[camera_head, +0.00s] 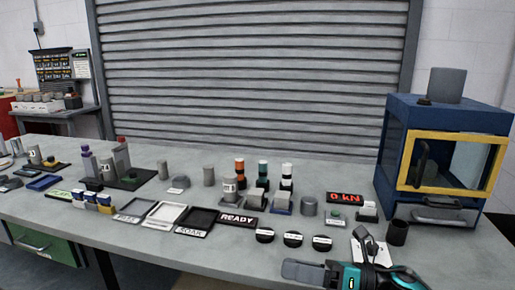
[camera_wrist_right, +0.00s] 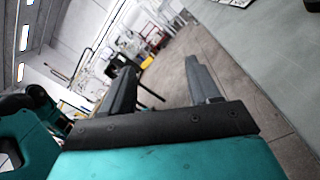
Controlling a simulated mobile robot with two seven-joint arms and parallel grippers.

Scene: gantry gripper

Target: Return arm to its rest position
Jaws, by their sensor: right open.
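My right gripper (camera_head: 304,272) shows at the bottom edge of the head view, with dark grey fingers pointing left and a teal and black body to their right. It appears near the front edge of the grey table (camera_head: 262,262). In the right wrist view, the two dark fingers of the right gripper (camera_wrist_right: 163,78) stand wide apart with nothing between them. Behind them are the tiled floor and the room. The rest of the right arm is mostly out of frame. My left gripper is in neither view.
The table holds black trays (camera_head: 196,222), a READY sign (camera_head: 238,219), dark round pucks (camera_head: 293,239) and several small containers. A blue cabinet with a yellow-framed door (camera_head: 453,131) stands at the right. A grey shutter (camera_head: 250,75) closes the back. A green drawer (camera_head: 40,245) is below left.

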